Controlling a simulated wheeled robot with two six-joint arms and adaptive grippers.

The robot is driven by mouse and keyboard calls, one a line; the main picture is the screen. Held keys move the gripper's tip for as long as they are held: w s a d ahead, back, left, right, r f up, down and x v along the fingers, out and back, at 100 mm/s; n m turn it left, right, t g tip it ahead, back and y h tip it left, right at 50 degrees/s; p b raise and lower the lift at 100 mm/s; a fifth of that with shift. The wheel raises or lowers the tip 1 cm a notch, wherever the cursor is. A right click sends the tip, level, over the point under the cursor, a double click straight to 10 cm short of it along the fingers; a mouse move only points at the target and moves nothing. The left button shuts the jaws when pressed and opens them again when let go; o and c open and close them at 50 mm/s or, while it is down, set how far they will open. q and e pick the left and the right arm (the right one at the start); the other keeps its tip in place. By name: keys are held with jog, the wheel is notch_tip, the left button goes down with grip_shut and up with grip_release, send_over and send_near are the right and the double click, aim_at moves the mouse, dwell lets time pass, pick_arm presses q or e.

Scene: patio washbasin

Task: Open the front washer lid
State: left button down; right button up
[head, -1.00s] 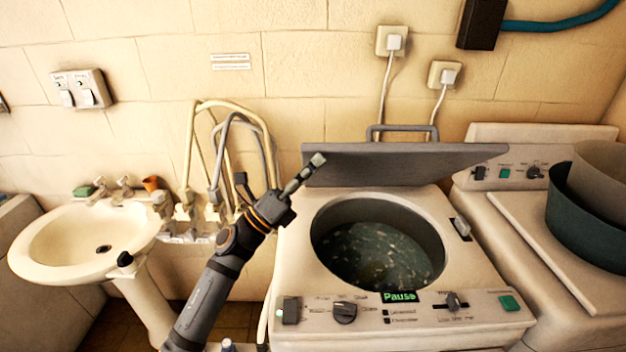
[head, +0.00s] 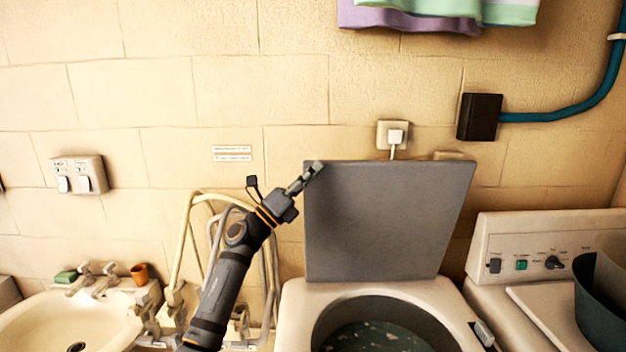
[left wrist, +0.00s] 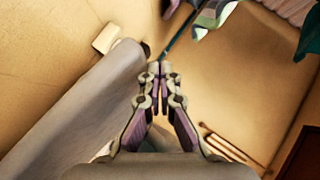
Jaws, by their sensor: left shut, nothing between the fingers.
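The grey washer lid (head: 388,222) stands raised at the back of the front washer (head: 300,318), leaning nearly upright near the wall. The round drum opening (head: 335,312) is uncovered, with dark water and floating bits inside. My left gripper (head: 313,169) is shut and empty at the lid's upper left corner. I cannot tell if it touches the lid. In the left wrist view the closed fingers (left wrist: 159,72) point past the lid's grey edge (left wrist: 75,115), which lies to their left. My right gripper is not in view.
A washbasin (head: 40,325) and hoses (head: 178,245) are at left. A second machine (head: 490,245) with a dark green tub (head: 598,315) stands at right. A wall socket (head: 393,134) is behind the lid, a black box (head: 479,116) beyond it. Cloth (head: 420,18) hangs above.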

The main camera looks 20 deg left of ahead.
pick_arm(q)
jog(key=shift+r, duration=0.2)
jog(key=v, duration=1.2)
jog(key=shift+s, duration=0.15)
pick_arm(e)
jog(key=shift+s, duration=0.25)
